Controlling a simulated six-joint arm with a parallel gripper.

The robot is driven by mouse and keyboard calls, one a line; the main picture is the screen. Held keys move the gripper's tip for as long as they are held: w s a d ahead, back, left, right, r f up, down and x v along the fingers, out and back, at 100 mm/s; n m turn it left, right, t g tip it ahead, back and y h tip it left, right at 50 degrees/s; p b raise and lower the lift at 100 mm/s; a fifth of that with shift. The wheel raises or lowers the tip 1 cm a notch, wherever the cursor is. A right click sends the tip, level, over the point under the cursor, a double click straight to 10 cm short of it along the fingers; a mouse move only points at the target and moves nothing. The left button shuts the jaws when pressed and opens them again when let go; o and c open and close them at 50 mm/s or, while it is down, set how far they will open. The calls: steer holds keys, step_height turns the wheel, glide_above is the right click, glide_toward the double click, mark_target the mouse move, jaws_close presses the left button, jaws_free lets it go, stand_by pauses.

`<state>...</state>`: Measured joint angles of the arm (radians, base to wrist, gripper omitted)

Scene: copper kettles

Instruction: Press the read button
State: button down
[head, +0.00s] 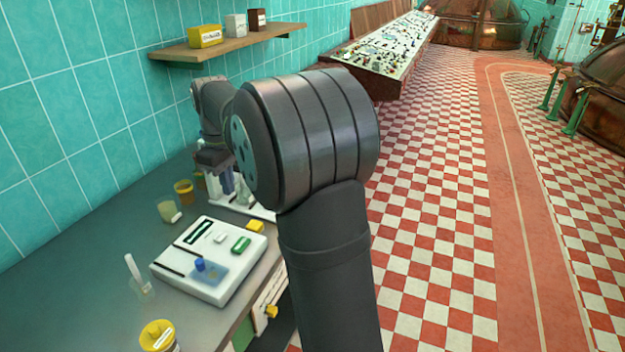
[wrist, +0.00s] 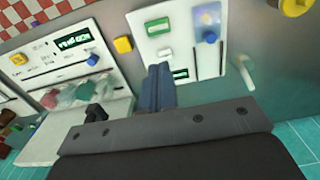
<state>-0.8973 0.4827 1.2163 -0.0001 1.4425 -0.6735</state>
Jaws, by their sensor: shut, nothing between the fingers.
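A white instrument (head: 190,277) lies on the grey bench; it also shows in the wrist view (wrist: 194,18). It bears a green button (head: 241,245) with pale lettering too small to read; the same button shows in the wrist view (wrist: 158,26). A small white key (wrist: 164,53), a dark display (wrist: 181,73) and a blue knob (wrist: 208,35) are also on it. My gripper (wrist: 160,68) is shut and empty. In the wrist view its fingertips overlap the instrument's edge beside the display, below the white key and green button. Their height above it is unclear.
A second white apparatus (wrist: 62,52) stands beside the instrument, mostly behind my arm in the head view. A yellow block (head: 255,226), beakers (head: 184,191), a white stick in a clear vessel (head: 133,268) and a yellow-capped jar (head: 158,335) are nearby. A shelf (head: 228,42) hangs above.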

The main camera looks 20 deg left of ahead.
steer(key=shift+f, duration=0.1)
steer(key=n+t+h, duration=0.1)
steer(key=n+t, duration=0.2)
steer(key=t, duration=0.2)
glide_above(244, 237)
steer(key=s+d, duration=0.2)
step_height(244, 237, down, 4)
steer(key=shift+s+a+f+n+t+y, duration=0.3)
steer(key=shift+f+n+t, duration=0.3)
steer(key=shift+n, duration=0.6)
steer(key=shift+s+a+f+n+t+y, duration=0.3)
steer(key=shift+n+t, duration=0.5)
steer(key=shift+n, duration=0.4)
steer(key=shift+s+a+f+n+t+y, duration=0.2)
steer(key=shift+f+n+t+y, duration=0.35)
steer(key=shift+n, duration=0.65)
steer(key=shift+f, duration=0.1)
steer(key=shift+f, duration=4.3)
steer(key=shift+f, duration=0.1)
steer(key=shift+f, duration=0.35)
